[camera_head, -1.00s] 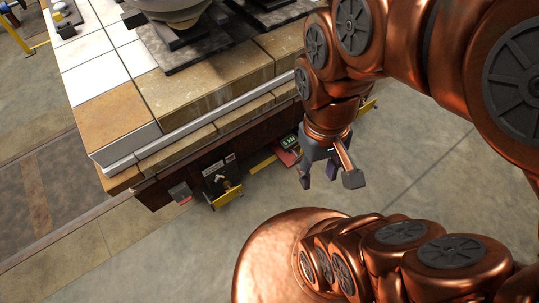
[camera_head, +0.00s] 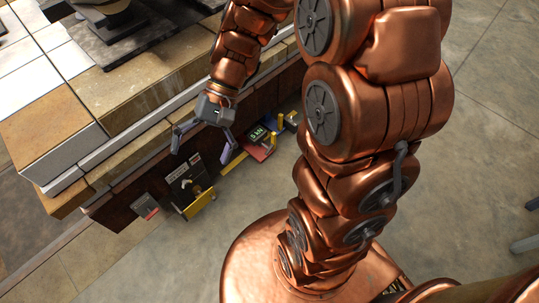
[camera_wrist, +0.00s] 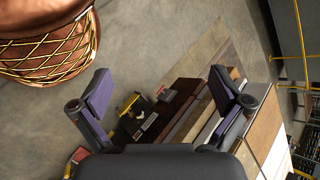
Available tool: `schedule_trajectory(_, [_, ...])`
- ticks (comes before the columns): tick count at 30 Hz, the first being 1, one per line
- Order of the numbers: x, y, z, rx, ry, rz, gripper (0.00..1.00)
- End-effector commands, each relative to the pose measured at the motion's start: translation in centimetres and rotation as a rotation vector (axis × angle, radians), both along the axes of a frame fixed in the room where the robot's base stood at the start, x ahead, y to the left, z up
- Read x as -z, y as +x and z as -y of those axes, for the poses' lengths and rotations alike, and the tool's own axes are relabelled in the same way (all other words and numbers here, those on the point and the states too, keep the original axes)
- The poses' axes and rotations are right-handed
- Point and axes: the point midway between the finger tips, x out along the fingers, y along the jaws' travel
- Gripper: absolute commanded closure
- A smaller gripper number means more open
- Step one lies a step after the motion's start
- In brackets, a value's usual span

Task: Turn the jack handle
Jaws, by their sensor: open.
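A small brass-coloured handle (camera_head: 197,189) sticks out from a dark panel (camera_head: 184,174) on the side of the platform, behind a yellow bar (camera_head: 200,203). It looks like the jack handle, but it is small and I cannot be sure. In the wrist view the dark panel (camera_wrist: 130,125) and yellow bar (camera_wrist: 129,103) show between my fingers, some way off. My gripper (camera_head: 203,148) is open and empty, above the panel and apart from it. It also shows in the wrist view (camera_wrist: 160,88), fingers spread wide.
A red unit with a green-lit "5 kN" display (camera_head: 257,133) stands to the right of the panel, with yellow parts beside it. A small grey-and-red box (camera_head: 145,206) is to its left. The stone-edged platform (camera_head: 150,100) rises behind. The floor in front (camera_head: 150,265) is clear.

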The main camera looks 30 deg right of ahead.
Motion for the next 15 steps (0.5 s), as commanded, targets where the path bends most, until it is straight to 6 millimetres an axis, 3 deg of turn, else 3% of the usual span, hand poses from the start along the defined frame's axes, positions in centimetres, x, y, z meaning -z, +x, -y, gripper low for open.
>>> schedule_trajectory(1, [2.0, 1.2, -0.1, 0.03, 0.036, -0.019, 0.0])
schedule_trajectory(8, [6.7, 6.7, -0.3, 0.172, 0.206, -0.062, 0.0])
schedule_trajectory(15, [12.3, 12.8, 1.0, 0.338, 0.371, -0.093, 0.0])
